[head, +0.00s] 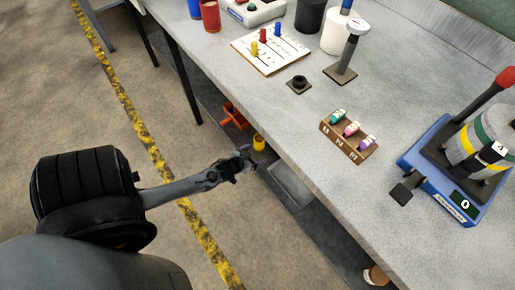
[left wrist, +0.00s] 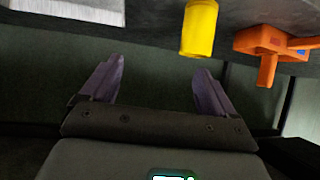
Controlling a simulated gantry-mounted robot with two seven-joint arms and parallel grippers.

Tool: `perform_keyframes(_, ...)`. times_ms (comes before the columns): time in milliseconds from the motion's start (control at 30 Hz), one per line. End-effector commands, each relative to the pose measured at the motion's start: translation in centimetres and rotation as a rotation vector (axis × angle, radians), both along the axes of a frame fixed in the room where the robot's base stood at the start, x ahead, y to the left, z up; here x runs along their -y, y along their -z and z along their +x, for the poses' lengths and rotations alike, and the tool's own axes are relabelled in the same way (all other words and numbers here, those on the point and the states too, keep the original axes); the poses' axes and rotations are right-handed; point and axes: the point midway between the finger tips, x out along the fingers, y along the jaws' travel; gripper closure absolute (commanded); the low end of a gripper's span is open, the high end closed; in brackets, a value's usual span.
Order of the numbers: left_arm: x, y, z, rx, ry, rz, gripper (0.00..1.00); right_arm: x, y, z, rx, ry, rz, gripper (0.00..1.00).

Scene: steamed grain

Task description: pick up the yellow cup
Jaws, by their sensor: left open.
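The yellow cup (head: 259,142) is small and stands below the front edge of the table, at a lower level. My left gripper (head: 247,157) is just in front of the cup in the head view. In the left wrist view its two purple fingers (left wrist: 160,68) are spread apart with nothing between them. I cannot tell whether a finger touches the cup, but a gap shows. My right gripper is not in view.
An orange object (head: 234,117) lies close to the cup, also seen in the left wrist view (left wrist: 268,45). The grey table (head: 290,120) overhangs this area. On it stand a wooden block with small bottles (head: 349,141) and a blue scale (head: 440,165). Open floor lies left.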

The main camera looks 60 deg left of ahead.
Motion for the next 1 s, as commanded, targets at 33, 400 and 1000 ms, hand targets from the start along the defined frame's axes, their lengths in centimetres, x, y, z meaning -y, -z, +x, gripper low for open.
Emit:
perform_keyframes(33, -1.7, 2.3, -0.3, 0.032, -0.01, 0.009, 0.11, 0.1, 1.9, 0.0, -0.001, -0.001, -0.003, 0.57)
perform_keyframes(400, -6.3, 5.4, 0.1, 0.154, -0.022, 0.025, 0.11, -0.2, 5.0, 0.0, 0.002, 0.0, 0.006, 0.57)
perform_keyframes(1000, -7.7, 7.0, 4.4, 0.151, -0.021, 0.024, 0.11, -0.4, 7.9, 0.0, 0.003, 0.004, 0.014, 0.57)
